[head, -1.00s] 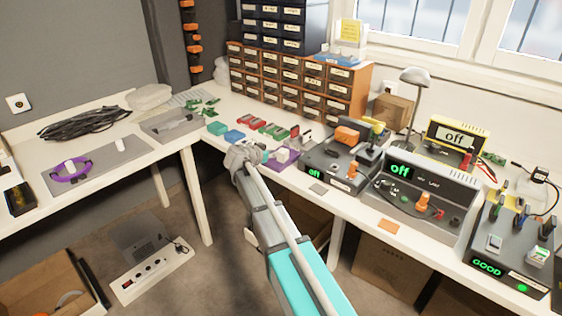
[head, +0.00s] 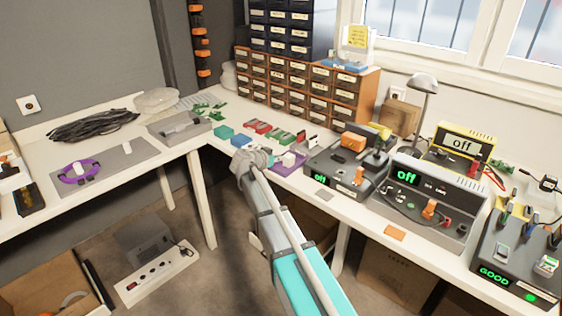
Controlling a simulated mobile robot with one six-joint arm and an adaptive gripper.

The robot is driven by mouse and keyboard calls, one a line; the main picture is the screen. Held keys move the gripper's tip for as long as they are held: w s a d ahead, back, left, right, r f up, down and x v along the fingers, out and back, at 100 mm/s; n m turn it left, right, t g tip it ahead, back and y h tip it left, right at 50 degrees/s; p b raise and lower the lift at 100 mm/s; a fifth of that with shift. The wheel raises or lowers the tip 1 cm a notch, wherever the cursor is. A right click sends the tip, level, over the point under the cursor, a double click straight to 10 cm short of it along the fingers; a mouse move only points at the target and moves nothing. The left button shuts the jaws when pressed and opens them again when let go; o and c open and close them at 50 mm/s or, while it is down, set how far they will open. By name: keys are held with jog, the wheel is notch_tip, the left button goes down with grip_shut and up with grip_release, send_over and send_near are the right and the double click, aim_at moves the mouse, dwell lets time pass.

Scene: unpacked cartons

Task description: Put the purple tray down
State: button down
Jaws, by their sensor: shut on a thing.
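The purple tray (head: 284,169) is at the front part of the right-hand bench, with a small white block (head: 289,158) on it. My gripper (head: 262,158) is at the tray's left side, shut on it. My arm and gripper hide part of the tray's left end and the fingertips. I cannot tell whether the tray touches the bench top or hangs just above it.
Teal (head: 224,132) and blue (head: 240,141) blocks lie behind the gripper. Red and green parts lie behind the tray. A grey station (head: 338,178) reading "off" stands close to its right. Drawer cabinets (head: 300,85) stand at the back.

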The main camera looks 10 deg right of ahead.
aim_at(281, 169)
jog(key=shift+r, duration=0.1)
jog(key=shift+r+p, duration=0.95)
jog(key=shift+p, duration=0.05)
jog(key=s+r+p, duration=1.1)
jog(key=s, duration=0.3)
notch_tip(281, 169, up, 13)
jog(key=p, duration=1.2)
jog(key=shift+f+p, duration=0.2)
jog(key=shift+p, duration=0.15)
jog(key=shift+f, duration=0.15)
